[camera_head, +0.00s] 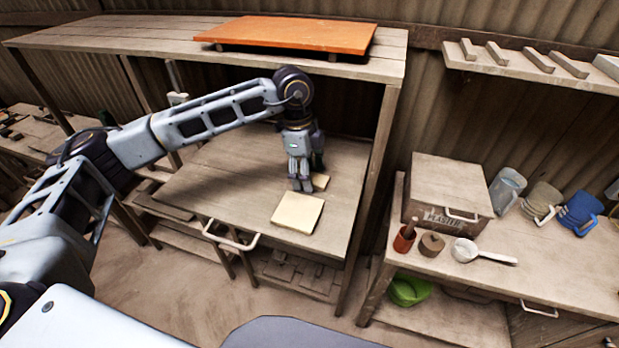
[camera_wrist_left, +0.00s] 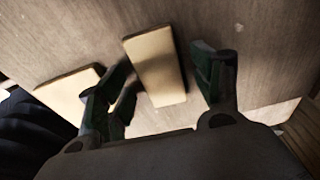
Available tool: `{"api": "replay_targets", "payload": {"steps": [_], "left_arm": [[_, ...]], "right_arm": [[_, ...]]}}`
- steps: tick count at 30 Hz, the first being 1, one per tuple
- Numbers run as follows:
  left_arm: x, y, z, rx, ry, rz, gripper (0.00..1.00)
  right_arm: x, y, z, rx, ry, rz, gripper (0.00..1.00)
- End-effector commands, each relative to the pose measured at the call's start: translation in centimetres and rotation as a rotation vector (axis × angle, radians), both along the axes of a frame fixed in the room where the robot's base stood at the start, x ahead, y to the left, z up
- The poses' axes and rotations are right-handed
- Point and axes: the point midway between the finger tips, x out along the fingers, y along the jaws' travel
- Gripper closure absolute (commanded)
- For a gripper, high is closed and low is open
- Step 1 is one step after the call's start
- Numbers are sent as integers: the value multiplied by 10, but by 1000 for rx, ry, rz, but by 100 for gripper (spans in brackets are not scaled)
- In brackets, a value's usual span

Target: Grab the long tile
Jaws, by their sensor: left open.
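The long tile (camera_wrist_left: 155,62) is pale, flat and oblong. It lies on the wooden table (camera_head: 225,180) and shows between the spread fingers of my left gripper (camera_wrist_left: 168,88) in the left wrist view. In the head view my left gripper (camera_head: 303,186) points down over the table, and only part of the long tile (camera_head: 321,181) shows beside its fingers. The gripper is open, with a gap on both sides of the tile. A wider, squarish pale tile (camera_head: 298,213) lies nearer the table's front edge, and it also shows in the left wrist view (camera_wrist_left: 62,92). My right gripper is out of view.
A shelf with an orange board (camera_head: 290,34) spans above the table at the back. To the right a side bench holds a wooden crate (camera_head: 447,190), a white scoop (camera_head: 480,252) and small pots. The table's left part is clear.

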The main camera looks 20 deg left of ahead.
Motion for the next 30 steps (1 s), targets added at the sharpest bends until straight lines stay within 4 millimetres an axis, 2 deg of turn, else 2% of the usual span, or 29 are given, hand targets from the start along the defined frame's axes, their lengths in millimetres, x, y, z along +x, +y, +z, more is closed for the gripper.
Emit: {"api": "replay_targets", "payload": {"steps": [8, 20, 30], "left_arm": [[0, 0, 0, 0, 0, 0, 34], [0, 0, 0, 0, -1, 0, 85], [0, 0, 2, -1, -1, 0, 86]], "right_arm": [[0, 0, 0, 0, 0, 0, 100], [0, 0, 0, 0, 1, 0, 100], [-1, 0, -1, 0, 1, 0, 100]]}}
